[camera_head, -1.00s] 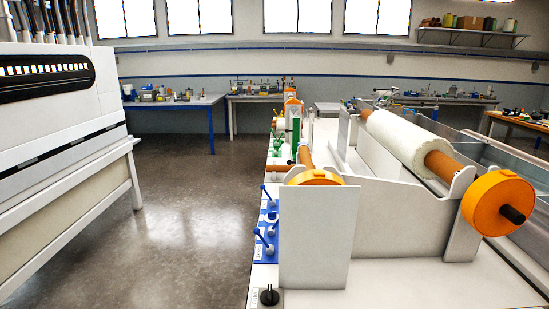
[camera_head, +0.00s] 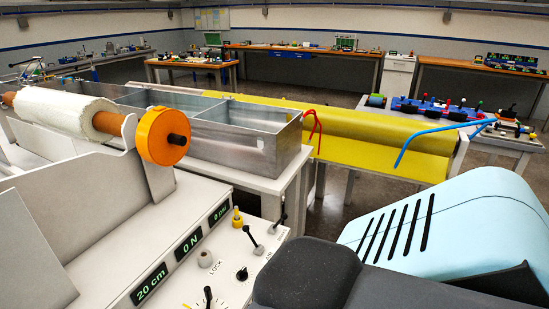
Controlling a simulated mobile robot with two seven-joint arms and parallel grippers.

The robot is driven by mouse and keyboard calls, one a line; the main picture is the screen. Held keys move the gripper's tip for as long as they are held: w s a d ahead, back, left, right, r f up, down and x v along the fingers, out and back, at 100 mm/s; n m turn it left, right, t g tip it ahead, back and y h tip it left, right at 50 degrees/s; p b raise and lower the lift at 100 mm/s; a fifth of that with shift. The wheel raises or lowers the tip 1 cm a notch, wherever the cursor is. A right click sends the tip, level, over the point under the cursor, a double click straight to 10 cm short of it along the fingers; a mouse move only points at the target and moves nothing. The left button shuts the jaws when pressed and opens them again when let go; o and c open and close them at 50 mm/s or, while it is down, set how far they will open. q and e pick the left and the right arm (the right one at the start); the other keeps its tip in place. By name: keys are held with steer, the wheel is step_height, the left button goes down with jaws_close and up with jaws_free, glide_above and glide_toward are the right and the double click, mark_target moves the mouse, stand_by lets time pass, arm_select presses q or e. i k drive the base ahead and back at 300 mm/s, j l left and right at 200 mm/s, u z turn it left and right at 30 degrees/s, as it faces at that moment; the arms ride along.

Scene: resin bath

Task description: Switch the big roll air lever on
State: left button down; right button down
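The big white roll (camera_head: 68,112) lies on a brown core at the left, with an orange hub (camera_head: 163,136) on its near end. In front of it is a white control panel (camera_head: 212,272). A lever with a black knob (camera_head: 252,238) stands on the panel, and another dark lever (camera_head: 279,212) stands at its right edge. I cannot read which one is the big roll air lever or tell its setting. Neither gripper is in view. A dark and light-blue part of my own body covers the lower right and hides the panel's near right side.
The panel displays (camera_head: 150,284) read 20 cm, 0 N and what looks like 0 psi. A yellow knob (camera_head: 237,216) stands nearby. A metal bath (camera_head: 240,135) and a yellow roller (camera_head: 360,125) lie beyond. Grey floor is open behind them.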

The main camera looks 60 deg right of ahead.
mark_target(246, 228)
steer(key=z, duration=1.6)
steer(key=i+l+u, duration=0.1)
steer(key=i+l, duration=0.75)
steer(key=i+j, duration=0.05)
